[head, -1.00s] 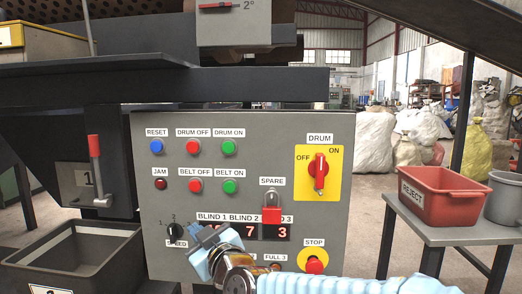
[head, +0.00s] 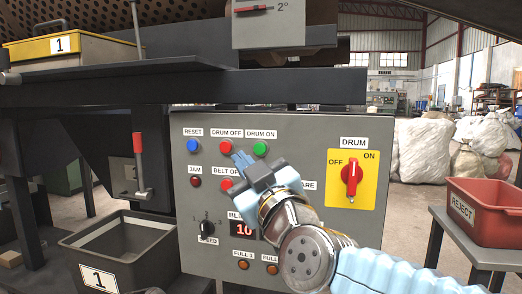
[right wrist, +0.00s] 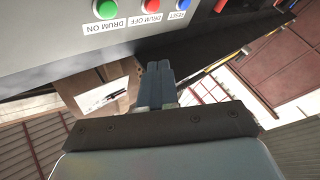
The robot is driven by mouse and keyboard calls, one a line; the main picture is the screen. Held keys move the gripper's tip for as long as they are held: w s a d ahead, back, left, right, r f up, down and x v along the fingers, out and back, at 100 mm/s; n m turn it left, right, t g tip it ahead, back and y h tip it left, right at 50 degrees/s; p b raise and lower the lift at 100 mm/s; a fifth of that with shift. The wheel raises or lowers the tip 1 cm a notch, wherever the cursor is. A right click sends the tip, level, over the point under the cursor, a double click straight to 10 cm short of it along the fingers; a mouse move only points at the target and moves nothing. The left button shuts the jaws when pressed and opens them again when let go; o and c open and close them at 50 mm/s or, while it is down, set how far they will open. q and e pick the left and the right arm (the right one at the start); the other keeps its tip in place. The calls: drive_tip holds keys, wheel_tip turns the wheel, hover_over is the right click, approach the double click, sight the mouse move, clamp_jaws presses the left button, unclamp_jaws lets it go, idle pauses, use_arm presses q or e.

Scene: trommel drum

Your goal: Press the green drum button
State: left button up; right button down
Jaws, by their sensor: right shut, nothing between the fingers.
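The green DRUM ON button (head: 260,149) is at the top of the grey control panel, right of the red DRUM OFF button (head: 225,147). The green button also shows at the top of the right wrist view (right wrist: 106,9), which looks at the panel upside down. My right gripper (head: 240,158) is shut and empty. In the head view its fingertips appear just below and between these two buttons. In the right wrist view the closed fingers (right wrist: 157,75) appear apart from the green button; the exact gap to the panel is unclear. My left gripper is not in view.
The blue RESET button (head: 193,145) is at the panel's upper left. My right arm hides the BELT ON button and part of the displays. A red DRUM switch (head: 352,178) is to the right. A grey bin (head: 85,243) and a red REJECT bin (head: 490,215) flank the panel.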

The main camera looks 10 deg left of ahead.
sight(259, 154)
drive_tip(key=shift+w+d+b, duration=0.15)
drive_tip(key=shift+w+b, duration=1.15)
drive_tip(key=shift+w, duration=3.05)
drive_tip(key=shift+w, duration=0.1)
drive_tip(key=shift+w, duration=0.35)
